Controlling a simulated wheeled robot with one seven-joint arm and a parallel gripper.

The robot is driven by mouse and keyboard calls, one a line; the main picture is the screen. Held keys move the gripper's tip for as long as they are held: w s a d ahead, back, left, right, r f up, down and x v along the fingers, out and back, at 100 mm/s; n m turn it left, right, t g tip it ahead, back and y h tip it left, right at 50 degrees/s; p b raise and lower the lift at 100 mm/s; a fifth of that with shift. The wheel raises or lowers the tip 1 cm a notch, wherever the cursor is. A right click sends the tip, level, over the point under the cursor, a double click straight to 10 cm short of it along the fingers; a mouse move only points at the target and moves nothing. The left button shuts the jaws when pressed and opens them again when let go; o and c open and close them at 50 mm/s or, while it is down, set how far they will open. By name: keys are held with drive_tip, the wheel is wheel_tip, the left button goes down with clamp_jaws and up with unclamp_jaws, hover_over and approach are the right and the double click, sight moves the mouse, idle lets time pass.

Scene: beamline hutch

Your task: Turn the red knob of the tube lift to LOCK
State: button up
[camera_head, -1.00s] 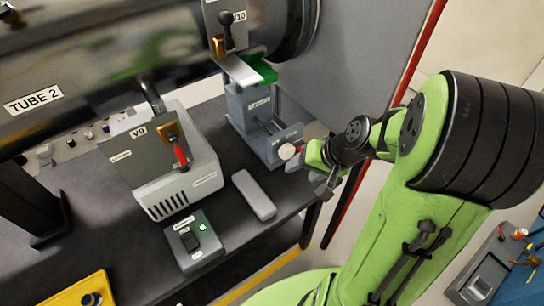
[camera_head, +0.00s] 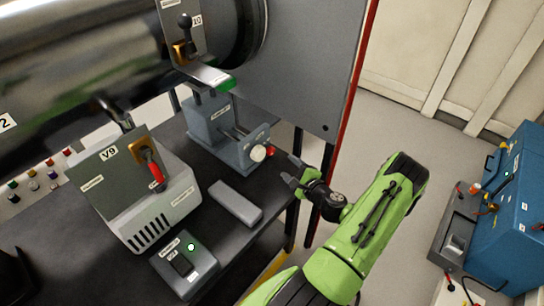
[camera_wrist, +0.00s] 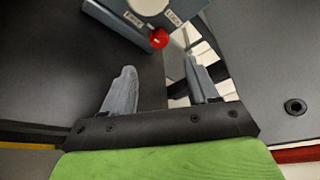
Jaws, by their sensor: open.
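The tube lift (camera_head: 240,150) is a grey block on the table, with a cream round hub (camera_head: 258,153) and a red knob (camera_head: 270,151) on its front end. My gripper (camera_head: 290,170) is just right of and below the knob in the head view. In the wrist view my gripper (camera_wrist: 160,72) is open and empty, its two fingers apart, with the knob ahead of the gap between them, not gripped.
A grey V9 box (camera_head: 150,190) with a red-handled lever stands on the dark table, beside a small switch box (camera_head: 185,265) with a green light and a grey bar (camera_head: 236,203). A grey panel (camera_head: 315,70) rises behind. Blue equipment (camera_head: 505,205) is at right.

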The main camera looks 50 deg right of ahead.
sight(273, 152)
drive_tip(key=b+x, duration=0.1)
drive_tip(key=x, duration=0.9)
drive_tip(key=shift+w+f, duration=0.15)
drive_tip(key=shift+w, duration=0.05)
drive_tip(key=c, duration=1)
drive_tip(key=shift+c, duration=0.2)
